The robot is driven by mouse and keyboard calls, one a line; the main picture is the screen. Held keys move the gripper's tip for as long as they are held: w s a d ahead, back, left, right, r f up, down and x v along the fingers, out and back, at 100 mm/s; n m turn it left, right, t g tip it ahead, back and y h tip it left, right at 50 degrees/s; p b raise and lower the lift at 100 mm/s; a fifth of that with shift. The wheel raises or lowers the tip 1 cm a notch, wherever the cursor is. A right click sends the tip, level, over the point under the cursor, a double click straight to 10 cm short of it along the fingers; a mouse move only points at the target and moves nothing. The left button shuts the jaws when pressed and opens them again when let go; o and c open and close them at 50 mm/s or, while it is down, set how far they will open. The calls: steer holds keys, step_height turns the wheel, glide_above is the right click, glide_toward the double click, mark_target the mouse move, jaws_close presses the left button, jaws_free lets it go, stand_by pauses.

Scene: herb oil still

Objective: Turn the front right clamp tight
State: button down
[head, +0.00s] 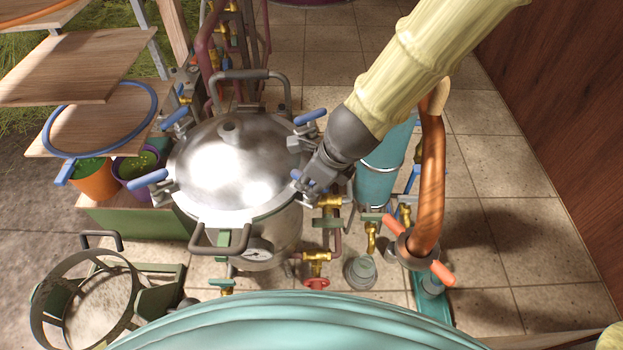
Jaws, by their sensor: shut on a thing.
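The steel still pot with its domed lid (230,165) stands in the middle of the head view. The front right clamp (297,177) sits on the lid's right rim; only a bit of its blue handle shows, the rest being hidden by my gripper. My gripper (306,186) comes in from the upper right and is shut on this clamp's handle. The other blue-handled clamps are the back right (309,117), back left (174,117) and front left (150,178). How tight the front right clamp is cannot be told.
A teal cylinder (383,170) stands close to the right of my gripper. Brass valves (330,202) and pipes lie below it. An orange-brown hose (431,180) rises farther right. Wooden shelves (85,65) stand at left. Tiled floor (520,200) is open at right.

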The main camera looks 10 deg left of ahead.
steer(key=shift+m, duration=0.3)
steer(key=c, duration=1.3)
jaws_free()
steer(key=shift+r, duration=0.1)
steer(key=v, duration=1.1)
steer(key=shift+s+r, duration=0.15)
steer(key=shift+r, duration=0.2)
steer(key=shift+d, duration=0.15)
